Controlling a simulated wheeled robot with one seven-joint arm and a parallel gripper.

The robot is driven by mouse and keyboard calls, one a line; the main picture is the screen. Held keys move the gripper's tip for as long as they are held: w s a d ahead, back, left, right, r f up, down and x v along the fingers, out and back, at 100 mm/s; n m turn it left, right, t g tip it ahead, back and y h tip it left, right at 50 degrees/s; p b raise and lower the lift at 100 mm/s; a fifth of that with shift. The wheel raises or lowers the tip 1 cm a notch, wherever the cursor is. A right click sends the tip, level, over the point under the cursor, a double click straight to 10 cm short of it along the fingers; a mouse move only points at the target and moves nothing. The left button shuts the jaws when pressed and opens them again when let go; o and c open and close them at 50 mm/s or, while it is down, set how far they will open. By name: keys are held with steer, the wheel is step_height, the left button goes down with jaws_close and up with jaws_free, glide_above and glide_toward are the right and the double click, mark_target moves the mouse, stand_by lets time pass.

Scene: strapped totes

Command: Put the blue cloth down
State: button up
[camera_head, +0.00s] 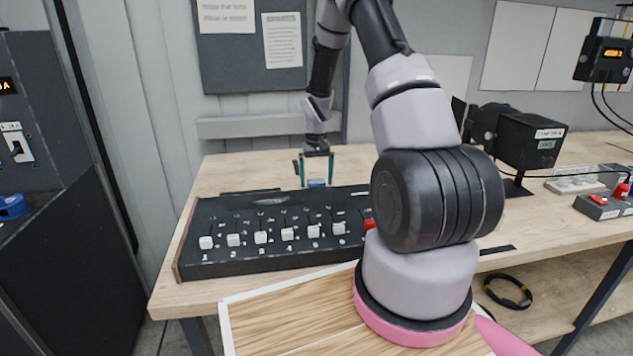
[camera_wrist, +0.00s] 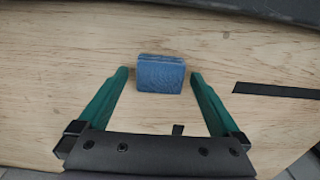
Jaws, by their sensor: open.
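The blue cloth (camera_wrist: 161,74) is a small folded block lying on the wooden tabletop in the wrist view. It sits between and slightly beyond the tips of my gripper (camera_wrist: 160,74), with a gap to each green finger. My gripper is open. In the head view my gripper (camera_head: 316,172) is low over the table behind the black slider panel, and the blue cloth (camera_head: 316,183) shows at its fingertips, partly hidden by the panel.
The black slider panel (camera_head: 270,228) stands in front of my gripper. A black lamp-like device (camera_head: 530,140) and a control box with a red button (camera_head: 606,205) are to the right. Bare wooden tabletop (camera_head: 235,172) lies left of my gripper. A dark strip (camera_wrist: 275,90) lies right of the cloth.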

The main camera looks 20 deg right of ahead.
step_height(320, 180, up, 12)
steer(key=f, duration=0.1)
step_height(320, 180, up, 9)
steer(key=t, duration=0.1)
glide_above(316, 181)
steer(key=s+a, duration=0.2)
steer(key=s, duration=0.1)
steer(key=s+a+r+m+t, duration=0.1)
steer(key=s+a+r+t, duration=0.15)
steer(key=s+r, duration=0.6)
steer(key=s+a+r+t+y, duration=0.1)
steer(key=s+a+r+t, duration=0.1)
steer(key=s+r, duration=0.3)
steer(key=s+a+r+m+t+y, duration=0.1)
steer(key=s+a+r, duration=0.2)
steer(key=s, duration=1)
step_height(316, 181, up, 2)
steer(key=shift+r+t, duration=0.1)
steer(key=shift+t, duration=0.25)
